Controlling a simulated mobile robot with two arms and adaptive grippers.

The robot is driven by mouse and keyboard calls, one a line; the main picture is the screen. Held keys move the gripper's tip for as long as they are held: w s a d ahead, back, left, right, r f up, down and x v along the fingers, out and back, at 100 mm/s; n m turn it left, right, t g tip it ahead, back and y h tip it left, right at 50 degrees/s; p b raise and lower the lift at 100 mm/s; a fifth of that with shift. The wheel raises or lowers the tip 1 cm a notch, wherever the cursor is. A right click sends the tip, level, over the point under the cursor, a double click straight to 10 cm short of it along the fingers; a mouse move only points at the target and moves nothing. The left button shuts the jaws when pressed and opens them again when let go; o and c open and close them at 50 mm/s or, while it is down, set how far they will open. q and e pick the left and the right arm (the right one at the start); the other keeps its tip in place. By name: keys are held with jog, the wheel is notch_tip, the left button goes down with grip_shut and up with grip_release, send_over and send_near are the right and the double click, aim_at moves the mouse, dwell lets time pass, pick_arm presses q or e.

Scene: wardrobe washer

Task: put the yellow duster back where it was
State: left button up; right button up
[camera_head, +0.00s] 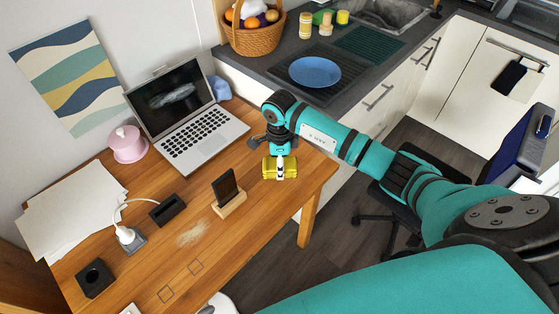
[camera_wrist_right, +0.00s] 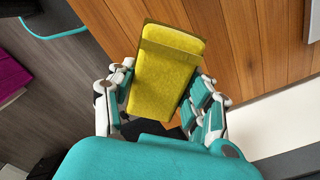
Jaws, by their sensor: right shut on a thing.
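The yellow duster (camera_head: 271,168) is held in my right gripper (camera_head: 280,170), near the right front edge of the wooden desk (camera_head: 262,200). In the right wrist view the duster (camera_wrist_right: 165,70) is a yellow block between the two fingers of the right gripper (camera_wrist_right: 160,98). The fingers are shut on its sides. I cannot tell for sure how high it is above the desk. A pale dusty smear (camera_head: 190,234) and two small dark outlined squares (camera_head: 180,280) mark the front part of the desk.
A laptop (camera_head: 205,130), pink pot (camera_head: 127,143), phone on a wooden stand (camera_head: 229,195), black holder (camera_head: 167,209), plugged-in charger (camera_head: 131,238), black box (camera_head: 94,278) and papers (camera_head: 75,215) stand on the desk. A counter with a basket (camera_head: 252,38) and blue plate (camera_head: 315,72) lies behind.

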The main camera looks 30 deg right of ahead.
jog(key=shift+f+b, duration=0.1)
jog(key=shift+b, duration=0.2)
jog(key=b, duration=0.4)
send_over(279, 188)
notch_tip(279, 188, down, 5)
jog(key=shift+w+d, duration=0.1)
jog(key=shift+f+b, duration=1.4)
jog(key=shift+b, duration=0.1)
jog(key=shift+f+b, duration=0.35)
jog(key=shift+f, duration=0.05)
jog(key=o, duration=1.2)
jog(key=shift+r, duration=0.1)
jog(key=shift+o, duration=0.4)
